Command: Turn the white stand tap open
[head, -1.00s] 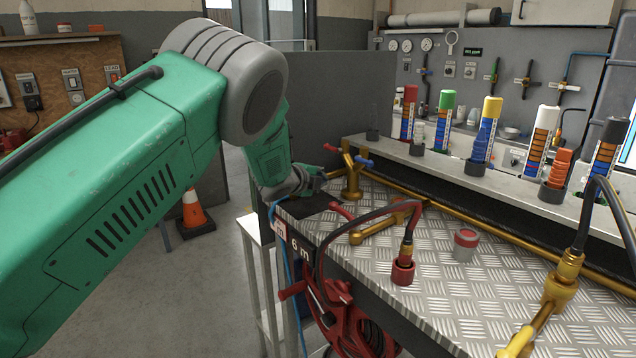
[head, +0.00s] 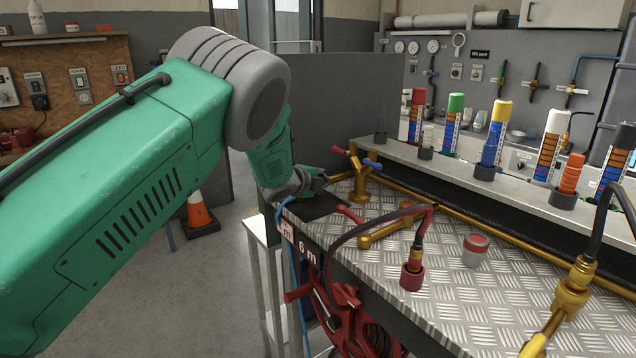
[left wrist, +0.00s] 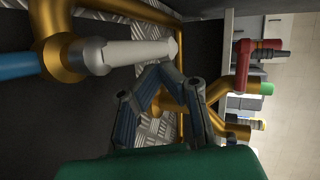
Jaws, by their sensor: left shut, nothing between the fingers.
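The white tap handle (left wrist: 140,52) lies across the upper middle of the left wrist view, joined to a brass body (left wrist: 62,55) at its left. My left gripper (left wrist: 161,72) is shut and empty, its fingertips close by the white handle; I cannot tell whether they touch. In the head view my left gripper (head: 318,180) is at the far left corner of the metal-topped bench (head: 480,305), beside a brass stand (head: 361,180) with red and blue handles. I cannot make out the white handle there. My right gripper is not in view.
A blue handle (left wrist: 18,66) sits left of the brass body. A brass branch pipe (head: 385,231) with a red handle lies on the bench in front of the stand. A dark hose (head: 345,232) loops from a red coupling (head: 412,277). Marker tubes line the back shelf (head: 430,165).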

